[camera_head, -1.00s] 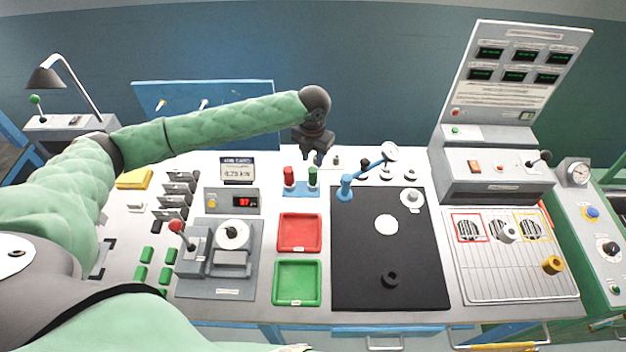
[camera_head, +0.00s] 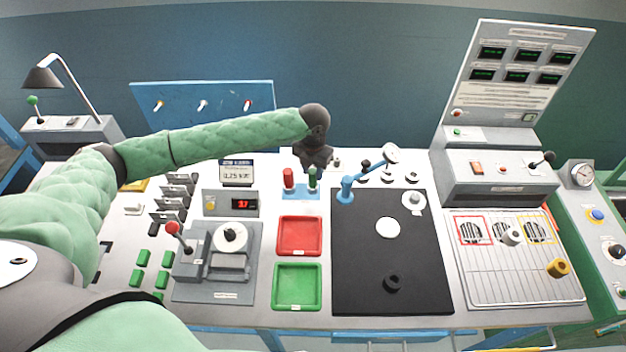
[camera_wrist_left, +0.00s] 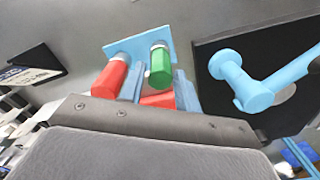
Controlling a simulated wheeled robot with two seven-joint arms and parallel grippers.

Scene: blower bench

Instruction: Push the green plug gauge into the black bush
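The green plug gauge (camera_head: 312,178) stands in a blue stand (camera_head: 301,194) beside a red-handled gauge (camera_head: 289,178). In the left wrist view the green handle (camera_wrist_left: 160,64) and red handle (camera_wrist_left: 109,79) show close up. My left gripper (camera_head: 313,165) is just behind and above the green handle in the head view. In the wrist view its fingers (camera_wrist_left: 158,88) look spread, one on each side below the green handle; I cannot tell if they touch it. The black bush (camera_head: 392,284) sits on the black mat (camera_head: 350,295), near its front. My right gripper is out of view.
A blue lever arm (camera_head: 346,190) stands at the mat's back left corner. Red (camera_head: 299,254) and green (camera_head: 296,311) trays lie left of the mat. A grey press-like device (camera_head: 232,281) is further left, a wire rack (camera_head: 500,290) to the right.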

